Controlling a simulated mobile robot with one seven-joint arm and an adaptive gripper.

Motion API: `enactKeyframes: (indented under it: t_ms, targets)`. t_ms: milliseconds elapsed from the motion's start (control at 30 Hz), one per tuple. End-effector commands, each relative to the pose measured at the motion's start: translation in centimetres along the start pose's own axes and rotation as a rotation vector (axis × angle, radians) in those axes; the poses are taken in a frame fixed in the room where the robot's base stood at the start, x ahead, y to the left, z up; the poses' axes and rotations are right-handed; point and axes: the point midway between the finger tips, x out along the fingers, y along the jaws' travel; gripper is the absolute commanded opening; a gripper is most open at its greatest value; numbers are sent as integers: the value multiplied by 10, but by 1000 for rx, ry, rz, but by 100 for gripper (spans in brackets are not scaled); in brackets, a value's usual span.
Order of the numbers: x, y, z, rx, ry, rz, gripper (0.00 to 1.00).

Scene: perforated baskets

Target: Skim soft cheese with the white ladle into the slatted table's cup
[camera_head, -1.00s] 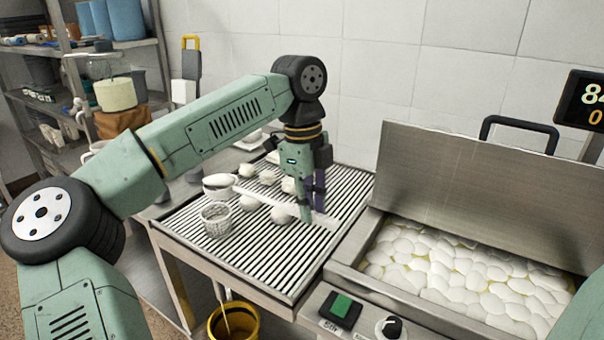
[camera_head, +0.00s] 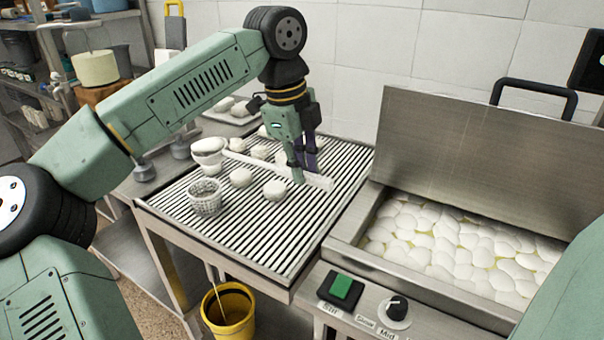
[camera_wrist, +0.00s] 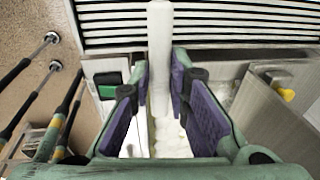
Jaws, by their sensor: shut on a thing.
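The white ladle has its bowl (camera_head: 208,147) at the left and its pale handle (camera_head: 262,168) slanting right above the slatted table (camera_head: 262,238). My gripper (camera_head: 303,172) is shut on the handle near its right end. The wrist view shows the handle (camera_wrist: 160,45) between the purple finger pads. A small perforated cup (camera_head: 205,197) stands upright on the table's left part, below the ladle bowl in the picture. Whether the bowl holds cheese is unclear. Soft white cheese lumps fill the steel vat (camera_head: 350,235) at the right.
Several white lumps (camera_head: 241,177) lie on the slats around the cup. The vat's raised lid (camera_head: 470,150) stands behind its opening. A button panel (camera_head: 341,288) is in front, and a yellow bucket (camera_head: 229,312) stands below the table.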

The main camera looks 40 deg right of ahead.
Motion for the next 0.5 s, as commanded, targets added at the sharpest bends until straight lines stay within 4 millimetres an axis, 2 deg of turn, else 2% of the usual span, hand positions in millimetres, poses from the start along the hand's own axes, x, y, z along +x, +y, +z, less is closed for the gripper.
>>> enactKeyframes:
  t_ms: [500]
  targets:
    - [6, 3, 2, -1, 0, -137, 0]
